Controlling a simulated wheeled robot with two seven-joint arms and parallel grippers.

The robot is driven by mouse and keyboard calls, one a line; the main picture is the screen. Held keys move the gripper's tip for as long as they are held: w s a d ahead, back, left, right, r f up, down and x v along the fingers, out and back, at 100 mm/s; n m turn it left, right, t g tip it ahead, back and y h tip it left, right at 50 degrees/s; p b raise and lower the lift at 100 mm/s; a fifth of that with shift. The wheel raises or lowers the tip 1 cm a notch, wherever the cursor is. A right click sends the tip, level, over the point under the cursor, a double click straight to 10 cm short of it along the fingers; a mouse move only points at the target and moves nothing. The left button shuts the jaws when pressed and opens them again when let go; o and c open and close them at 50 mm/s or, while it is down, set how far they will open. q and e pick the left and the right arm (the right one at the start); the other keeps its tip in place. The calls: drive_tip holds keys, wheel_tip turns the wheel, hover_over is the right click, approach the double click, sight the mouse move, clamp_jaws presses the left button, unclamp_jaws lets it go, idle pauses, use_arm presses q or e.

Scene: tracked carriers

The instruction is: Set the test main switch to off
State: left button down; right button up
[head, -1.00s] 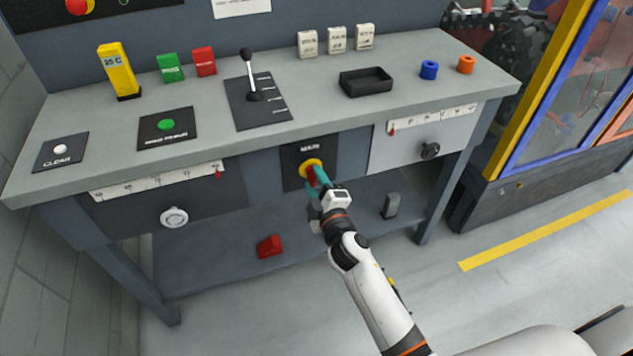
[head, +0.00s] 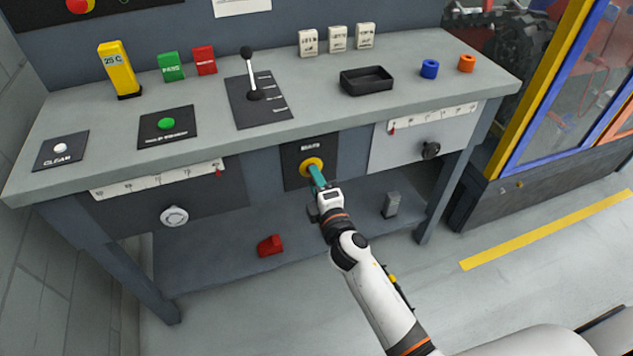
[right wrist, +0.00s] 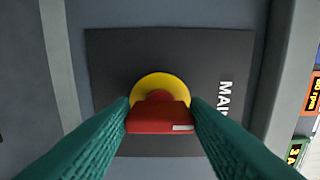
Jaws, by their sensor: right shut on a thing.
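The main switch is a red handle on a yellow disc (head: 311,165), set in a black plate (head: 296,176) on the front of the bench. In the right wrist view the red handle (right wrist: 157,118) sits between the two green fingers, in front of the yellow disc (right wrist: 160,86). My right gripper (head: 315,176) reaches up to the switch from below and is shut on the red handle. In the wrist view the handle lies crosswise, with a small white mark at its right end. My left gripper is not in view.
The bench top (head: 330,111) holds a lever panel (head: 257,101), a black tray (head: 366,82) and coloured blocks. A black knob (head: 430,150) is right of the switch and a silver knob (head: 174,216) left. A red block (head: 269,245) lies on the lower shelf.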

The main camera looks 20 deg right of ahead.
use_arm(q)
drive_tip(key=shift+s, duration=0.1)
use_arm(e)
drive_tip(key=o, duration=1)
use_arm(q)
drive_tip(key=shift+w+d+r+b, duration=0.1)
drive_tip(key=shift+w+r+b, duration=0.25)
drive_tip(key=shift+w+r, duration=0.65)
use_arm(e)
drive_tip(key=s, duration=1.2)
drive_tip(key=shift+d, duration=0.2)
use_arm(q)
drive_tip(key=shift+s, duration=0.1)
